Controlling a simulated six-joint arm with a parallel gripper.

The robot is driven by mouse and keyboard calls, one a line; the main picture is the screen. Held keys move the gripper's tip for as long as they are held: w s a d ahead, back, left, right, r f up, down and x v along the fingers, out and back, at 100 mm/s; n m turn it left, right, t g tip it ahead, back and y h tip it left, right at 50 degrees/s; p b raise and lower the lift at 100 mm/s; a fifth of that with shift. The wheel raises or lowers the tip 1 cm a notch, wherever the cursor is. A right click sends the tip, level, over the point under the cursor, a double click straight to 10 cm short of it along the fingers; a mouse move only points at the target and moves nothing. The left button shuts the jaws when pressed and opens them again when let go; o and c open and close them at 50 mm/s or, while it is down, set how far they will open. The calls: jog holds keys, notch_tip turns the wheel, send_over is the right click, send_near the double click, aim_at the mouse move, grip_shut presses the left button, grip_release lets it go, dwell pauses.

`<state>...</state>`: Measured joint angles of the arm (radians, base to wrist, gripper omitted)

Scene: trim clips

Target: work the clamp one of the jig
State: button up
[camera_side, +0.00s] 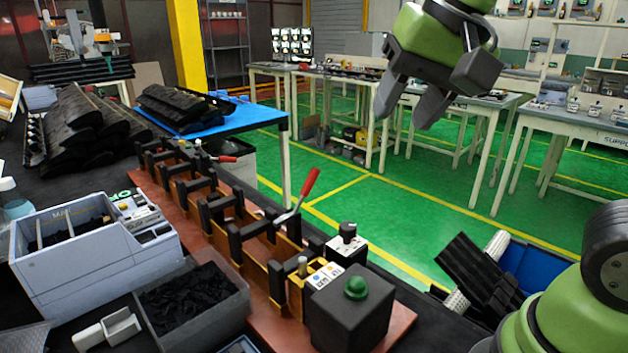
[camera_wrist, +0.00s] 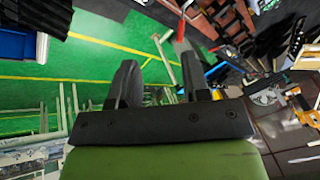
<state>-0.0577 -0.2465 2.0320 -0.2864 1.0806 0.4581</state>
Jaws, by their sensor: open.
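The jig (camera_side: 222,222) is a long row of black uprights and orange-brown blocks on a red-brown base. A clamp with a raised red handle (camera_side: 311,183) is on its right side, tilted up. A second clamp with a red handle (camera_side: 223,159) lies lower at the far end. I cannot tell which is clamp one. A red handle also shows near the top of the wrist view (camera_wrist: 181,27). My gripper (camera_side: 408,102) is open and empty, high above and to the right of the jig, apart from both clamps. Its two dark fingers show spread in the wrist view (camera_wrist: 160,82).
A black box with a green button (camera_side: 352,308) stands at the jig's near end. A grey bin of black clips (camera_side: 195,300) and a white-grey machine (camera_side: 95,245) are to the left. A blue-topped table (camera_side: 235,120) is behind.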

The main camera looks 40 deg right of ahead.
jog(key=w+f+m+g+h, duration=0.2)
jog(key=w+f+m, duration=0.15)
jog(key=w, duration=0.65)
jog(key=m+g+h, duration=0.1)
jog(key=m+h, duration=0.2)
jog(key=m, duration=0.2)
send_over(313, 170)
jog(key=s+a, duration=0.1)
jog(key=a, duration=0.1)
notch_tip(313, 170, down, 6)
jog(key=x, duration=0.9)
jog(key=shift+a+f, duration=0.25)
jog(key=shift+f, duration=0.1)
grip_shut()
